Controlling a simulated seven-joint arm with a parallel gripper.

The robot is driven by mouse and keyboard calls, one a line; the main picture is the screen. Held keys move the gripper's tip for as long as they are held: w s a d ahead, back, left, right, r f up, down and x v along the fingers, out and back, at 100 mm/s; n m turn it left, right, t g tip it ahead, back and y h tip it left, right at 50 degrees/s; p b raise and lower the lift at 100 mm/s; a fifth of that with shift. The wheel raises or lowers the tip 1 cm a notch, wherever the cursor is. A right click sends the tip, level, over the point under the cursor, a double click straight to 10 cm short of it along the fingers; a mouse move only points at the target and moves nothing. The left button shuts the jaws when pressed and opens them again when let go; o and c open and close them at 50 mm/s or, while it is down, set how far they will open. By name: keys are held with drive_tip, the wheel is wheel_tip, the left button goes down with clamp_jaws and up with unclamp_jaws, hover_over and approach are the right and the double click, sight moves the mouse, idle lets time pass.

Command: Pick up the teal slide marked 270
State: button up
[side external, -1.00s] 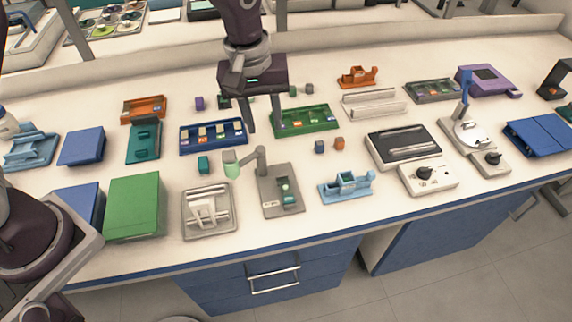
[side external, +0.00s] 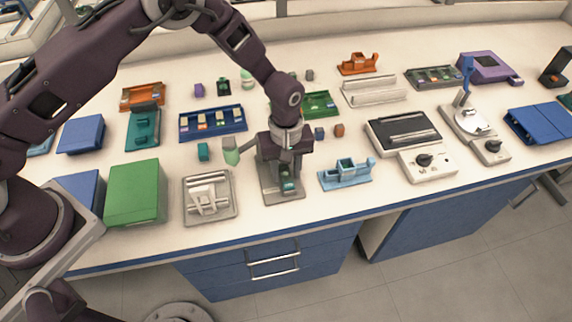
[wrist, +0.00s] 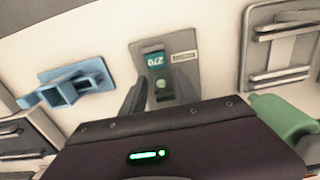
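The teal slide marked 270 (wrist: 156,60) lies on a grey stand (wrist: 181,45), its number upside down in the wrist view. In the side view the slide (side external: 288,185) shows as a small teal patch on the stand's front part. My gripper (wrist: 160,82) is open, with one dark finger on each side of the stand's middle and nothing visible between them but the stand and a round green knob. In the side view my gripper (side external: 286,168) is over the stand and hides much of it. I cannot tell its exact height above the slide.
A pale green bottle (side external: 231,152) stands close to the left of my gripper. A pale tray with a holder (side external: 209,197) is left of the stand, and a light blue holder (side external: 345,175) is right. Slide racks, blue (side external: 212,122) and green (side external: 320,103), lie behind.

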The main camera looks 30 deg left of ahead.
sight(286, 176)
drive_tip(key=c, duration=0.6)
drive_tip(key=shift+r, duration=2.55)
